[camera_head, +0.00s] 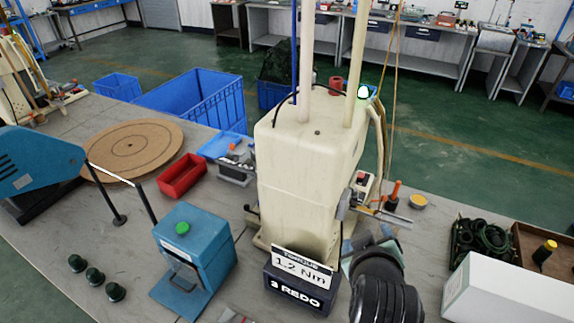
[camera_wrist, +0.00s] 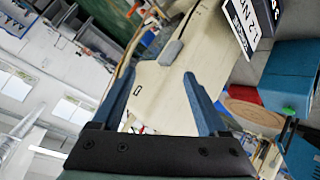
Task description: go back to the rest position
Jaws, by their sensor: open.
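My gripper (camera_wrist: 159,75) shows in the wrist view with its two blue fingers spread wide and nothing between them. Beyond the fingers stands the cream machine (camera_wrist: 172,100), with a grey lever or pad on its side. In the head view my dark arm reaches in from the bottom, right of the cream machine (camera_head: 305,170). The fingers are mostly hidden there behind my wrist. I cannot tell whether they touch the machine.
A dark box with a "1.2 Nm" sign (camera_head: 302,268) stands just left of my arm. A teal device (camera_head: 197,255) with a green button is further left. A white box (camera_head: 497,290) and a tray of black parts (camera_head: 480,240) lie right. Some bench between my arm and the white box is clear.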

